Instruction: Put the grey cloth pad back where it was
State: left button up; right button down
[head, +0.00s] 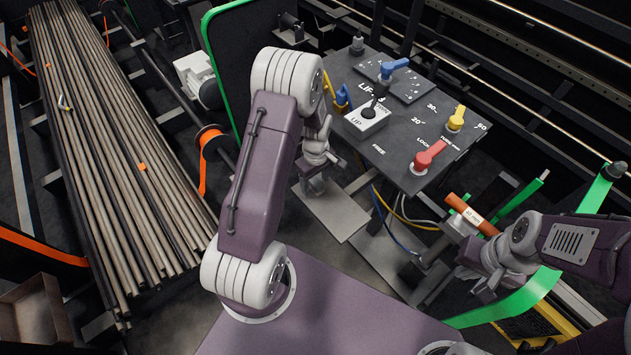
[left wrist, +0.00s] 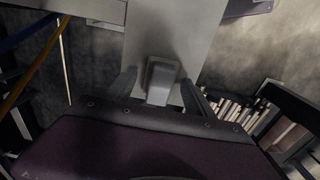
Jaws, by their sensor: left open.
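A small grey rounded pad, which looks like the grey cloth pad (left wrist: 163,80), shows in the left wrist view against a pale flat plate (left wrist: 170,30). My left gripper (left wrist: 157,88) is open, with one dark finger on each side of the pad. I cannot tell whether the fingers touch it. In the head view my left gripper (head: 316,186) is low over the pale plate (head: 338,212), beside the control panel, and the pad cannot be made out there. My right gripper (head: 488,287) is at the lower right, and its jaws are unclear.
The control panel (head: 390,150) has blue, red and yellow levers and stands right of my left gripper. Cables (head: 385,215) hang below it. An orange-handled item (head: 472,214) is near my right gripper. Long rods (head: 115,150) lie at the left.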

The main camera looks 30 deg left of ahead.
aim_at(316, 181)
pick_arm(q)
notch_tip(316, 181, up, 12)
jog(key=s+d+r+m, duration=0.1)
jog(key=s+d+m, duration=0.2)
jog(key=s+m, duration=0.3)
jog(key=s+d+r+m+t, duration=0.1)
jog(key=s+d+m, duration=0.3)
jog(key=s+m, duration=0.2)
jog(key=shift+s+d+m, duration=0.2)
jog(key=shift+s+m, duration=0.15)
jog(key=shift+m, duration=0.25)
